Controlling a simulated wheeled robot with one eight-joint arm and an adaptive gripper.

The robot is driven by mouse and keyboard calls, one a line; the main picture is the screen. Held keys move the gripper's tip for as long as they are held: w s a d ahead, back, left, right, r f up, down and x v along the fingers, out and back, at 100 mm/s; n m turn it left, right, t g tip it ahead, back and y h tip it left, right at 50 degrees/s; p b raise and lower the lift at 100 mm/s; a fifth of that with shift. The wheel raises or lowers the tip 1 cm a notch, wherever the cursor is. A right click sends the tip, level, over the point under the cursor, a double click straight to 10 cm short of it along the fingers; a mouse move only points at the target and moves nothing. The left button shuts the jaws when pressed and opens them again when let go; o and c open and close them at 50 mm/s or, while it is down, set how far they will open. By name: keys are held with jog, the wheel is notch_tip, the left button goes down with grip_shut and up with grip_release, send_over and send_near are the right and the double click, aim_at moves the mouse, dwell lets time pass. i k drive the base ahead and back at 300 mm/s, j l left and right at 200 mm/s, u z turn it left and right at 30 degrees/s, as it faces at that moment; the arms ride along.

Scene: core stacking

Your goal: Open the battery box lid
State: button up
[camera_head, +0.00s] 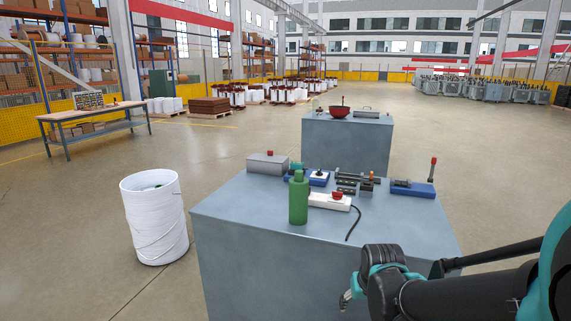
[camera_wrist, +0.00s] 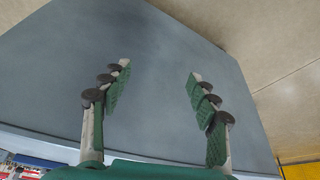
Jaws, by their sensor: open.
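A closed grey box (camera_head: 267,164) with a small red knob on top sits at the back left of the near grey-blue table (camera_head: 240,214). It looks like the battery box, though I cannot tell for sure. My gripper (camera_head: 345,299) is low at the right in the head view, in front of the table and well away from the box. The wrist view shows my gripper (camera_wrist: 157,76) with its two green-padded fingers wide apart and nothing between them. A plain grey-blue face lies beyond the fingers. The grey box cannot be made out in the wrist view.
A green bottle (camera_head: 298,199) and a white block with a red button (camera_head: 330,201) and black cable stand mid-table. Blue-based fixtures (camera_head: 412,188) line the back. A white bin (camera_head: 155,217) stands left of the table. The table's front left is clear.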

aim_at(269, 157)
jog(key=i+j+u, duration=0.15)
jog(key=j+u, duration=0.25)
jog(key=j, duration=0.2)
jog(key=i+j+u, duration=0.25)
jog(key=j+u, duration=0.15)
jog(key=j, duration=0.15)
jog(key=i+j+u, duration=0.3)
jog(key=j+u, duration=0.15)
jog(key=i+j+u, duration=0.65)
jog(key=i+u, duration=0.15)
jog(key=i+z, duration=0.1)
jog(key=i, duration=0.35)
jog(key=i+j+z, duration=0.1)
jog(key=i, duration=0.3)
jog(key=i+z, duration=0.25)
jog(key=z, duration=0.2)
jog(key=i+z, duration=0.25)
jog(key=z, duration=0.15)
jog(key=i+j+z, duration=0.1)
jog(key=z, duration=0.35)
jog(key=i+j+z, duration=0.2)
jog(key=i+z, duration=0.2)
jog(key=k, duration=0.05)
